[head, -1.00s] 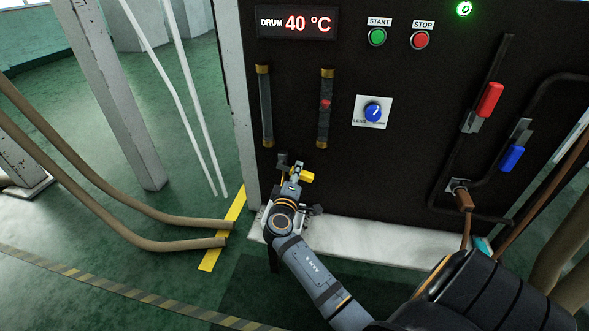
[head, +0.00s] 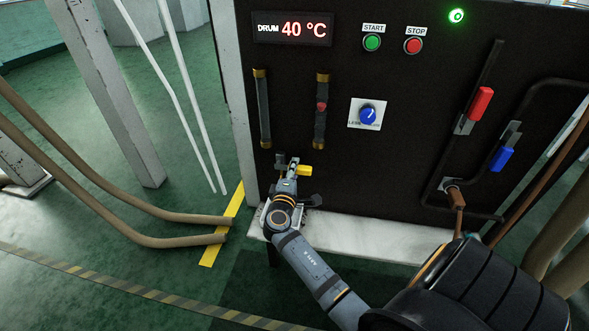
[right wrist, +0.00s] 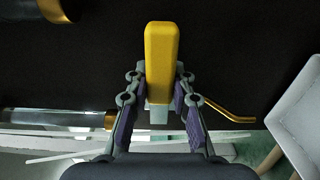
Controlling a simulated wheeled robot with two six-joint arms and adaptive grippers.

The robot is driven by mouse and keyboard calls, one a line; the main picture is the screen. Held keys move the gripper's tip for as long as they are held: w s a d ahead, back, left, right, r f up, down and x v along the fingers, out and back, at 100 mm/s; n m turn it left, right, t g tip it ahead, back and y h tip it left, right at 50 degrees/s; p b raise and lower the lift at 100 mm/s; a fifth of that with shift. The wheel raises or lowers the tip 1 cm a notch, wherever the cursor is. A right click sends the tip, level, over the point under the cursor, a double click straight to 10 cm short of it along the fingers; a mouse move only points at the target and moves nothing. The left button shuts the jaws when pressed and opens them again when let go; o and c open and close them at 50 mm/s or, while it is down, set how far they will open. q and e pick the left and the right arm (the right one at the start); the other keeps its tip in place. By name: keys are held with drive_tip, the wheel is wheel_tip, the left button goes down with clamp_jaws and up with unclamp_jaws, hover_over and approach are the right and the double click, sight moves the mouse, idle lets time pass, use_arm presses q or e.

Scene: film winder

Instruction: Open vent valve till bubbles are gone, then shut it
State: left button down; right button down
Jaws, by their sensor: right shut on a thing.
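The yellow vent valve handle (head: 304,170) is low on the front of the dark panel, below the two sight tubes. In the right wrist view the handle (right wrist: 162,62) stands upright between the fingers. My right gripper (head: 291,168) is shut on it, with one purple-padded finger on each side (right wrist: 158,92). The left sight tube (head: 263,108) looks dark, and the right one (head: 320,128) has a red float near its top. In the right wrist view a clear tube (right wrist: 55,122) lies at the left; I cannot make out bubbles. My left gripper is out of view.
The panel also carries a blue dial (head: 368,115), a green START button (head: 372,42), a red STOP button (head: 413,46), a red lever (head: 481,102) and a blue lever (head: 502,159). The display (head: 292,29) reads 40 °C. Brown hoses (head: 130,228) run along the floor at the left.

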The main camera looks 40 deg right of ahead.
drive_tip(key=c, duration=1.1)
unclamp_jaws()
drive_tip(key=shift+a, duration=0.1)
drive_tip(key=shift+s+a, duration=0.25)
drive_tip(key=shift+a, duration=0.1)
drive_tip(key=v, duration=0.6)
drive_tip(key=shift+s+a, duration=0.2)
